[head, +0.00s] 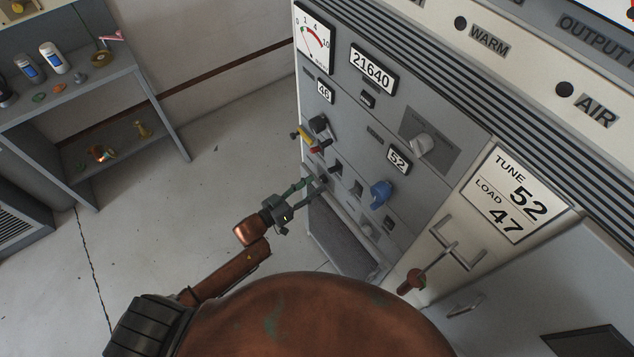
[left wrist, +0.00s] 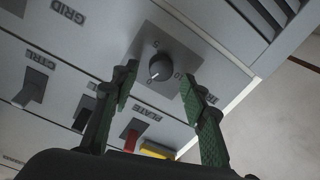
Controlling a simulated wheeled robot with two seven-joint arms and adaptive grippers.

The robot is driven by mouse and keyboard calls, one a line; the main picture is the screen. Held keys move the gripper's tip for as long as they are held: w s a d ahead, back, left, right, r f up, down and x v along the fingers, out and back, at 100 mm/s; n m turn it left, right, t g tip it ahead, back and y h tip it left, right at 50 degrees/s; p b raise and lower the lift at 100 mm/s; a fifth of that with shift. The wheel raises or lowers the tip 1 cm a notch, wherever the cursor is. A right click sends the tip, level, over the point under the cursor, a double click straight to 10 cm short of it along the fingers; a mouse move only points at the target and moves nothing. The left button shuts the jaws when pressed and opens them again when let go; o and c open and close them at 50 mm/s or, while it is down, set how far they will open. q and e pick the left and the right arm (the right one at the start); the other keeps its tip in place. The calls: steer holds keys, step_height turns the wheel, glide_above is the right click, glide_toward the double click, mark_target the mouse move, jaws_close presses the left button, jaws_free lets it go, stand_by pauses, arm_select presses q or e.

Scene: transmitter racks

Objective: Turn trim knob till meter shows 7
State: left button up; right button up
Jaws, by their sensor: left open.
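A black round knob (left wrist: 160,68) with a white pointer mark sits on a grey scale plate in the left wrist view; the mark points to the lower left. I take it for the trim knob, but no trim label is readable. The fingers appear on either side of the knob in the wrist view, without visible contact. The meter (head: 315,39) is at the rack's top left; its needle is too small to read.
A red switch (left wrist: 130,134) and a yellow switch (left wrist: 156,150) stick out near the knob.

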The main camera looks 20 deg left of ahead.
arm_select(q)
steer(key=shift+x, duration=1.1)
jaws_close()
